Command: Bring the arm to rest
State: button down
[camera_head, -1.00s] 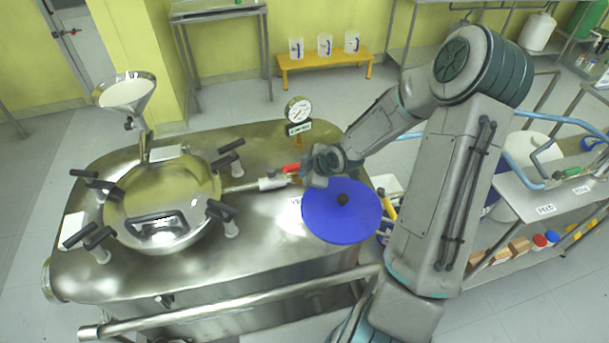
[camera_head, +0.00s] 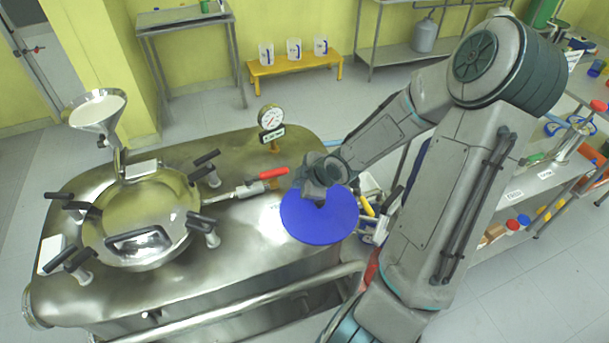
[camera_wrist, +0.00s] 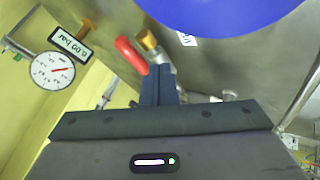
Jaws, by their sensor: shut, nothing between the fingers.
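My gripper (camera_head: 308,190) hangs above the reactor's steel lid (camera_head: 235,235), beside the blue disc (camera_head: 320,222) and partly in front of its upper left edge. In the wrist view my gripper (camera_wrist: 160,72) has its two dark fingers together, with nothing between them. The red-handled valve (camera_head: 262,181) is just left of my gripper in the head view. In the wrist view its red handle (camera_wrist: 129,52) shows just beyond the fingertips and looks apart from them, though the depth is hard to judge.
A pressure gauge (camera_head: 271,118) stands on the lid behind the valve. A round hatch (camera_head: 140,215) with black clamp handles and a steel funnel (camera_head: 97,112) are at the left. A shelf rack (camera_head: 525,185) stands at the right. A yellow bench (camera_head: 295,68) holds several beakers.

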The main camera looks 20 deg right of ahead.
jog(key=shift+p+v, duration=0.6)
jog(key=shift+v, duration=0.8)
jog(key=s+a+r+m+g+h+b, duration=0.1)
jog(key=s+a+r+m+h, duration=0.1)
jog(key=s+r+m, duration=0.5)
jog(key=s+a+r+m+g+h+b, duration=0.1)
jog(key=s+a+r+m+g+b, duration=0.1)
jog(key=s+r+m, duration=0.5)
jog(key=s+a+r, duration=0.1)
jog(key=s+r, duration=0.1)
jog(key=s, duration=0.2)
jog(key=shift+s+r+m+h, duration=0.25)
jog(key=shift+s+m+h, duration=0.05)
jog(key=shift+s+h, duration=0.1)
